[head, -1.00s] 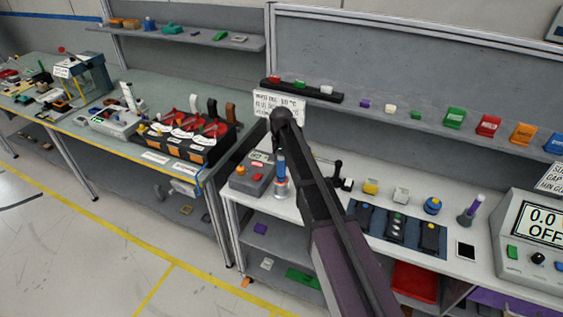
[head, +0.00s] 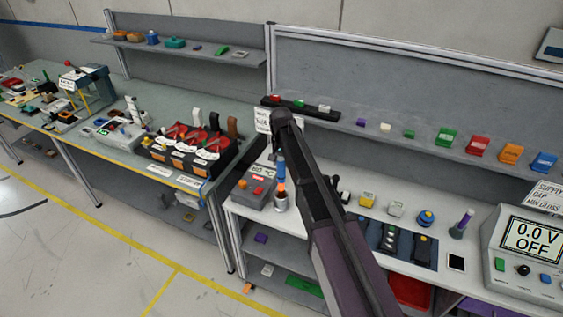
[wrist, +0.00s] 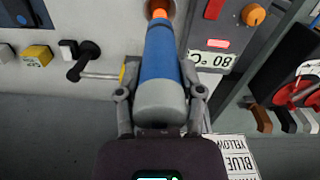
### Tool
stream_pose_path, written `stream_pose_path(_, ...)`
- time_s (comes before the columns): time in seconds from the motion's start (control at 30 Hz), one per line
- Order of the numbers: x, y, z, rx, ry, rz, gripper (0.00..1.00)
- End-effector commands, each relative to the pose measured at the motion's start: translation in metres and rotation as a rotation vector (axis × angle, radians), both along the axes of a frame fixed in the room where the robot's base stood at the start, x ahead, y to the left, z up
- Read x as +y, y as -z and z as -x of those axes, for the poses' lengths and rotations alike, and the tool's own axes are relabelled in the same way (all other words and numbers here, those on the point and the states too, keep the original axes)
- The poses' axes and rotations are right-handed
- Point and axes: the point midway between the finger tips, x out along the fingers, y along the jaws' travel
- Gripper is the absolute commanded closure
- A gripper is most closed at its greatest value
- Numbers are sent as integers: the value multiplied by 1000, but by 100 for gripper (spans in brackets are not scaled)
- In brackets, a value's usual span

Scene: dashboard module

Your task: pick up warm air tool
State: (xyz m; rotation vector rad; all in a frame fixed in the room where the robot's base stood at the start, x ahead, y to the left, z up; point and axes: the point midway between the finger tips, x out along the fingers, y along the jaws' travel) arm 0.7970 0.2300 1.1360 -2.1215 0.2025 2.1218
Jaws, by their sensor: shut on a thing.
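The warm air tool, a blue cylinder with a grey end and an orange nozzle, is upright in the head view (head: 281,171). In the wrist view the tool (wrist: 162,62) lies between the fingers of my gripper (wrist: 160,95), which is shut on its body. The orange nozzle points down at the metal cup holder (head: 280,205). Its tip is at or just inside the cup's mouth; I cannot tell how deep. My arm hides part of the bench behind the tool.
A grey control box (head: 254,194) with a temperature label stands close left of the holder. A black-handled lever (wrist: 85,62), a yellow block (head: 367,199) and a dark switch panel (head: 391,240) are to the right. A label sign (head: 263,120) stands behind my arm.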

Motion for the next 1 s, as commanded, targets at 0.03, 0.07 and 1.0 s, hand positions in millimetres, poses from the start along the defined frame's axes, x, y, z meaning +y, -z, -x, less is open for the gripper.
stream_pose_path(0.03, 0, -1, 0, 0, 0, 0, 98)
stream_pose_path(0.07, 0, -2, 0, 0, 0, 0, 98)
stream_pose_path(1.0, 0, -15, 0, 0, 0, 0, 98)
